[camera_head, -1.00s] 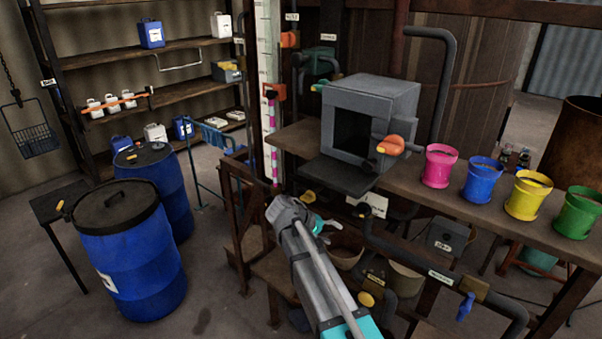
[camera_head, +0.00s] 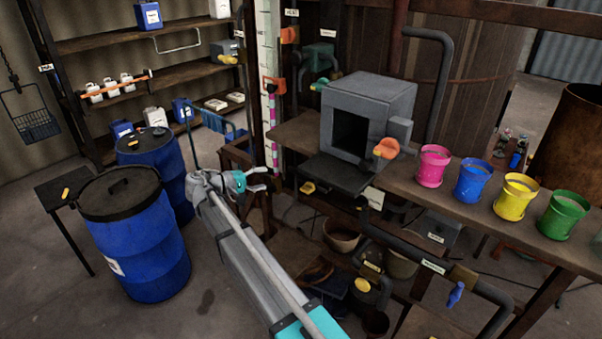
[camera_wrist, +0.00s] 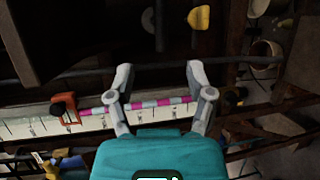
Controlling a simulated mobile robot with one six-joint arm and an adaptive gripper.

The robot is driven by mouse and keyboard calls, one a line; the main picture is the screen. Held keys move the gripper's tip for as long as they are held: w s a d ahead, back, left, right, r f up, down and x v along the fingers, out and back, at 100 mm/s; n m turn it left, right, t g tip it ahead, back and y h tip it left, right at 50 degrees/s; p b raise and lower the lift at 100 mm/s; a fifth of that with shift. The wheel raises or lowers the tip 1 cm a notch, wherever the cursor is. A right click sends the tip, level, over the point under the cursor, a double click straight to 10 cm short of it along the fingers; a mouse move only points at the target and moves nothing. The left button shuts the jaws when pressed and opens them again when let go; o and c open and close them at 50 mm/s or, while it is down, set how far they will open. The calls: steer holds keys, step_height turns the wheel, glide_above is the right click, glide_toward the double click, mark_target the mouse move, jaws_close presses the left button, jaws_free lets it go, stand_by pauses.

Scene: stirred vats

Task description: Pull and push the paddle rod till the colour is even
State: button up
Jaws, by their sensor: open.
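My gripper (camera_head: 262,178) is open and empty, in front of the tall white scale (camera_head: 268,60) left of the bench. It also shows in the wrist view (camera_wrist: 158,74), its two fingers spread. A pink-and-white banded rod (camera_head: 271,112) runs along the scale, below an orange-red clamp (camera_head: 272,85). In the wrist view the banded rod (camera_wrist: 150,104) crosses behind the fingers; I cannot tell how far beyond them it lies. I cannot tell for sure that it is the paddle rod. A large brown vat (camera_head: 475,85) stands behind the bench; its contents are hidden.
A grey open-fronted box (camera_head: 368,105) stands on the bench, with pink (camera_head: 433,166), blue (camera_head: 472,180), yellow (camera_head: 516,198) and green (camera_head: 563,215) pots to its right. Pipes and bowls crowd below. Blue drums (camera_head: 130,235) stand at the left. Some floor between drums and bench is clear.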

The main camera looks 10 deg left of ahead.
steer(key=b+x, duration=0.2)
steer(key=x, duration=1.2)
stand_by(0.4)
jaws_close()
